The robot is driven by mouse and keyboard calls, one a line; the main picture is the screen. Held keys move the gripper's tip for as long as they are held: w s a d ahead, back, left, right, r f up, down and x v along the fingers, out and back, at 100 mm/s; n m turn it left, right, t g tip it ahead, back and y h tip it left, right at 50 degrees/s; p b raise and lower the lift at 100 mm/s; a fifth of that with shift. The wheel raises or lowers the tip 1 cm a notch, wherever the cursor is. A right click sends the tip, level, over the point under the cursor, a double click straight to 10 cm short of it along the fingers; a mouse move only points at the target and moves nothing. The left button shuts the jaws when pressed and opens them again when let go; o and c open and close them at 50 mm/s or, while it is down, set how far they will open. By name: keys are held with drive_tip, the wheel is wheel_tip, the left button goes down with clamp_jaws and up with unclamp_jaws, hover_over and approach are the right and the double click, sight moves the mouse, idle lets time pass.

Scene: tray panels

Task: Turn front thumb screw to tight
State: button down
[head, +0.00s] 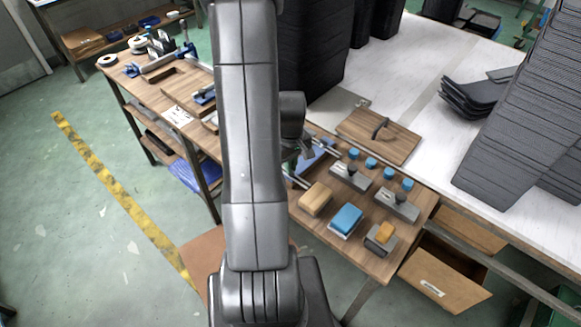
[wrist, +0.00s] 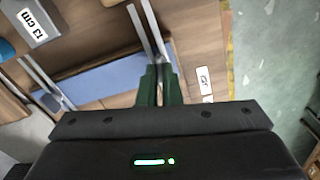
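My gripper (wrist: 160,72) shows in the wrist view as two green fingers close together, with a narrow gap between them. They lie over the edge of a blue panel (wrist: 103,78), by a pair of metal rails (wrist: 150,35). I cannot tell whether anything is between the fingertips. No thumb screw can be made out for certain; the front one may be hidden by the fingers. In the head view my gripper (head: 305,150) is a dark shape beside the blue panel (head: 316,160), largely behind my arm.
An open drawer (head: 440,277) juts out at front right.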

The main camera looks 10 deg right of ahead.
drive_tip(key=m+b, duration=0.1)
drive_tip(key=m, duration=0.2)
drive_tip(key=shift+d+f+m+b, duration=0.1)
drive_tip(key=shift+m+b, duration=0.25)
drive_tip(key=shift+m, duration=0.05)
drive_tip(key=m+b, duration=0.1)
drive_tip(key=m, duration=0.2)
drive_tip(key=shift+m, duration=0.3)
drive_tip(key=m+b, duration=0.1)
drive_tip(key=m, duration=0.2)
drive_tip(key=shift+d+m, duration=0.1)
drive_tip(key=shift+m, duration=0.2)
drive_tip(key=shift+m+b, duration=0.6)
drive_tip(key=shift+m, duration=1.5)
drive_tip(key=c, duration=1.6)
unclamp_jaws()
wheel_tip(320, 180, up, 14)
drive_tip(key=shift+p, duration=0.3)
